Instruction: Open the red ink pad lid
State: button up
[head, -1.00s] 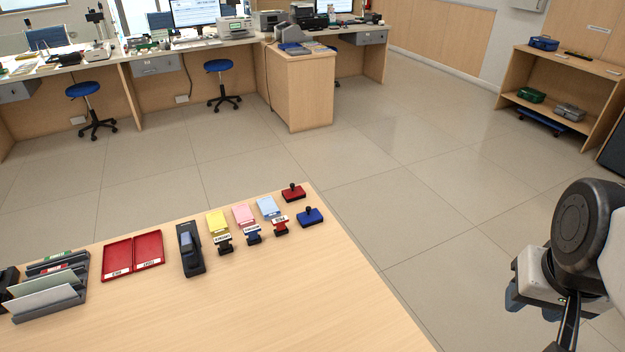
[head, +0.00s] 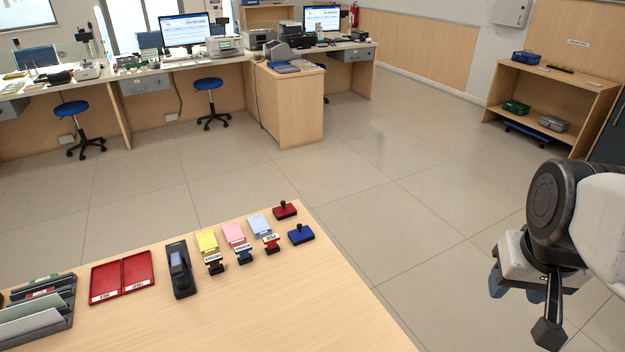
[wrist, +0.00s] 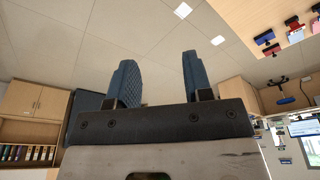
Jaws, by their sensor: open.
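The red ink pad (head: 285,212) sits at the far right corner of the wooden counter top (head: 260,310). Its red lid is shut and has a black knob on top. A blue ink pad (head: 301,235) with the same kind of knob lies just nearer. My gripper (head: 513,287) is off to the right of the counter, well apart from the pads, over the floor. The wrist view shows its two blue fingers (wrist: 160,80) spread with nothing between them. Small red and blue items show at the upper right there; I cannot tell which is the red ink pad.
Yellow (head: 208,241), pink (head: 233,233) and light blue (head: 259,225) pads lie left of the ink pads, with stamps in front. The counter's front is clear.

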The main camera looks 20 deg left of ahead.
jog(key=w+a+r+n, duration=0.1)
jog(key=w+a+n, duration=0.1)
jog(key=w+a, duration=0.5)
jog(key=w+a+r+n, duration=0.1)
jog(key=w+a+n, duration=0.15)
jog(key=w, duration=0.95)
jog(key=n+g, duration=0.3)
jog(key=n, duration=1)
send_over(284, 206)
jog(key=shift+m, duration=0.25)
notch_tip(284, 206, down, 28)
jog(key=shift+r, duration=0.1)
jog(key=shift+w+a+f, duration=0.1)
jog(key=shift+a+f, duration=0.15)
jog(key=shift+f, duration=0.1)
jog(key=shift+f, duration=0.1)
jog(key=shift+f, duration=3.75)
